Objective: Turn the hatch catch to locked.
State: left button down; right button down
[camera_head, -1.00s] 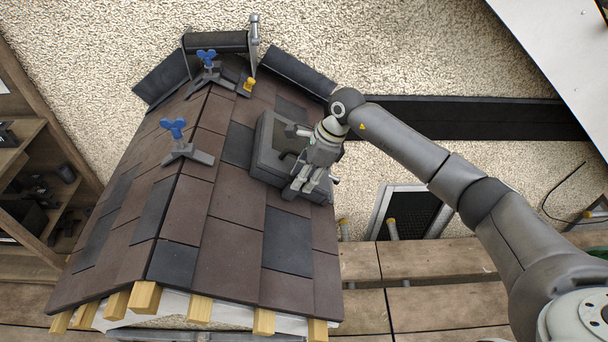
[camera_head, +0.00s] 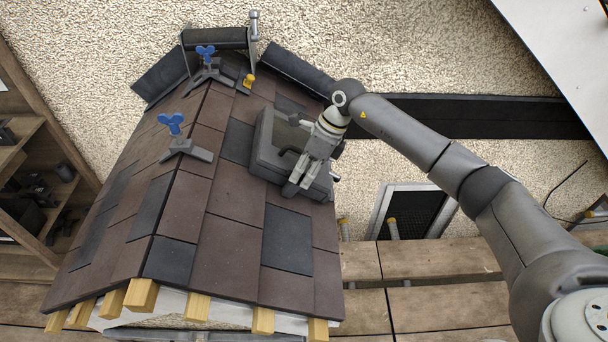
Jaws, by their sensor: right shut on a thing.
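The grey roof hatch (camera_head: 265,150) is set among the tiles on the right slope of the small roof. My right gripper (camera_head: 297,188) reaches over the hatch's lower right part, fingers pointing down and left. It is shut on a small part there, which I take to be the hatch catch; the fingers hide it, so I cannot tell its angle. A dark curved handle shows on the hatch just left of the gripper. My left gripper is not in view.
Two brackets with blue wing knobs, one upper (camera_head: 207,62) and one lower (camera_head: 173,127), stand along the ridge. A yellow piece (camera_head: 249,81) sits near the top. Wooden shelves (camera_head: 30,165) are at left, and scaffold planks (camera_head: 440,262) lie at right.

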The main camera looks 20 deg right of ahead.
jog(key=m, duration=0.3)
jog(key=shift+w+d+m+y+b, duration=0.1)
jog(key=shift+m+y+b, duration=0.2)
jog(key=shift+b, duration=0.1)
jog(key=m, duration=0.3)
jog(key=shift+g+y, duration=0.3)
jog(key=shift+g, duration=0.1)
jog(key=shift+w+d+m+y+p, duration=0.1)
jog(key=shift+m+y+p, duration=0.3)
jog(key=shift+m, duration=1.35)
jog(key=shift+m+y+p, duration=0.3)
jog(key=shift+m+p, duration=0.1)
jog(key=shift+m, duration=1.35)
jog(key=c, duration=1.6)
grip_release()
